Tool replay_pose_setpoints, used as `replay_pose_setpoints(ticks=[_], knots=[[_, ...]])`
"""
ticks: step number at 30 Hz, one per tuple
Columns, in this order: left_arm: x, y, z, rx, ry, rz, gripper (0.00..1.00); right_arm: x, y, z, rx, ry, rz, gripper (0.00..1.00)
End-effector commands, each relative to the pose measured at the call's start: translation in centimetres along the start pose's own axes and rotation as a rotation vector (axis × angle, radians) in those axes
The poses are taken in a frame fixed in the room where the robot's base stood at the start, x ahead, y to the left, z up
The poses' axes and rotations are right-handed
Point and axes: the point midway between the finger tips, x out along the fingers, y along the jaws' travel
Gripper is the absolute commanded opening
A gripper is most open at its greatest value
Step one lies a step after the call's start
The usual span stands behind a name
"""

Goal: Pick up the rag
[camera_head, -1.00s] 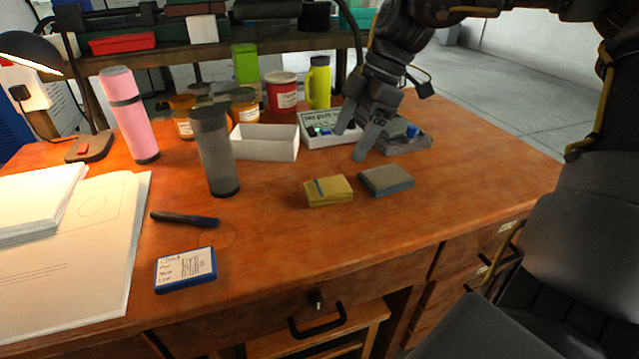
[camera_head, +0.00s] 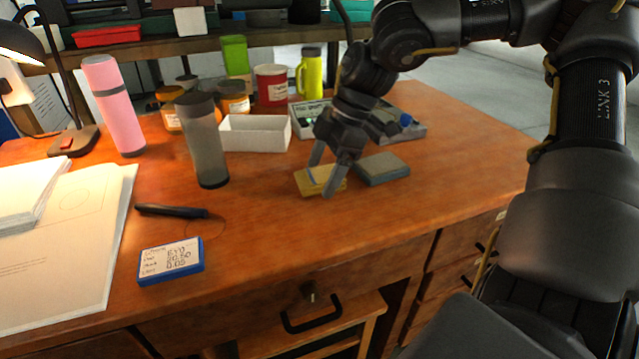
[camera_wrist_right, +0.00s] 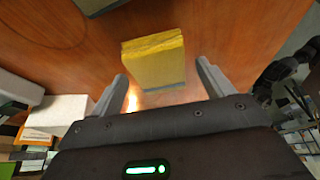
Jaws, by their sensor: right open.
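The rag (camera_head: 324,176) is a small yellow folded cloth with a blue stripe, lying on the wooden desk. My right gripper (camera_head: 320,188) is open and points down over it; the fingers partly cover the rag in the head view. In the right wrist view the rag (camera_wrist_right: 155,62) lies ahead, between the lines of the two open fingers of the right gripper (camera_wrist_right: 161,72), with room on both sides. Nothing is held. My left gripper is not in view.
A grey-blue block (camera_head: 382,168) lies just right of the rag. A white open box (camera_head: 256,134), a grey tumbler (camera_head: 205,145) and a pink bottle (camera_head: 113,108) stand behind and left. A blue-edged card case (camera_head: 171,261) and dark pen (camera_head: 172,211) lie front left. Desk in front is clear.

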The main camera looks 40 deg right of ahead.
Motion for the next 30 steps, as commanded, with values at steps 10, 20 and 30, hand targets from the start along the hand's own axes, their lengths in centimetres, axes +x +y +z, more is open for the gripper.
replay_pose_setpoints(ticks=[10,20,30], knots=[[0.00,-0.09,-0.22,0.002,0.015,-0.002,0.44,0.25,0.01,-0.04,-0.001,0.000,0.001,0.70],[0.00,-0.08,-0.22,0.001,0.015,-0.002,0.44,0.23,0.01,-0.05,-0.001,0.000,0.001,0.32],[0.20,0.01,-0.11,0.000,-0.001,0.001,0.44,-0.52,0.05,-0.38,-0.002,0.001,0.002,0.32]])
